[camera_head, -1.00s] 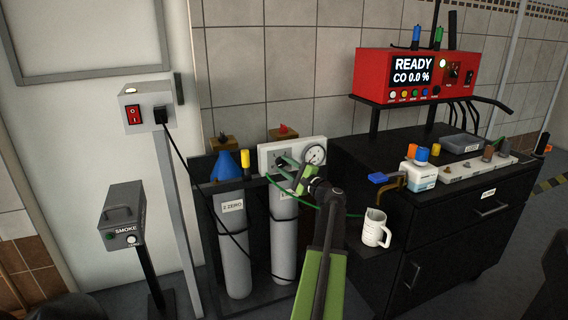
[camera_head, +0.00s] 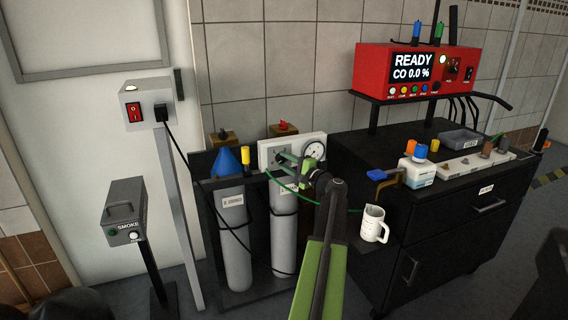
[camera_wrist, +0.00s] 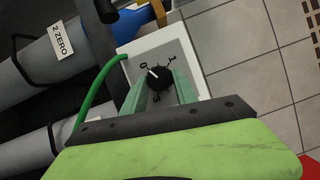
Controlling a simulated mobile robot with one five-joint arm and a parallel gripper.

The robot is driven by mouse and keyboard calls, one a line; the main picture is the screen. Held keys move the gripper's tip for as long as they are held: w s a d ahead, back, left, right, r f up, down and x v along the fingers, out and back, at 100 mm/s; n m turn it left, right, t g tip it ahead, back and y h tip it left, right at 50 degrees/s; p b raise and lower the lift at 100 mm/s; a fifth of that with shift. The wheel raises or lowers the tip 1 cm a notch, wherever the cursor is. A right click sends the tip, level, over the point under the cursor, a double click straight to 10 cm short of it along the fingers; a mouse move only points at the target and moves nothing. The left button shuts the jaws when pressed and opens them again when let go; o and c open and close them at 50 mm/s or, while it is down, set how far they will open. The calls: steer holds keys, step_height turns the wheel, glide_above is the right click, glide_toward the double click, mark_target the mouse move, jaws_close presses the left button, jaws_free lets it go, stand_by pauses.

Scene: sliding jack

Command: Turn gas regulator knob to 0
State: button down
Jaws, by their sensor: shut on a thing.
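The white regulator box (camera_head: 268,152) with a round gauge (camera_head: 314,151) sits at the top of the two grey cylinders. Its black knob (camera_wrist: 160,79) shows in the wrist view, with a white pointer toward the upper left, close to a mark that looks like 0. More marks lie around the knob. My gripper (camera_head: 284,158) reaches the front of the box from the right. In the wrist view its green fingers (camera_wrist: 160,86) stand on both sides of the knob and are shut on it. The fingers partly hide the knob's lower part.
A green hose (camera_wrist: 97,91) runs beside the fingers. A blue cone (camera_head: 226,163) and a yellow-topped part (camera_head: 245,156) stand left of the box. A white jug (camera_head: 374,224) stands on a shelf at the right, near the black cabinet (camera_head: 440,237).

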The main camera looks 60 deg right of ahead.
steer(key=c, duration=1)
jaws_free()
steer(key=shift+d, duration=0.1)
steer(key=shift+o, duration=0.2)
steer(key=b+v, duration=0.1)
steer(key=v, duration=1.6)
steer(key=shift+s+f, duration=0.15)
steer(key=shift+s, duration=0.05)
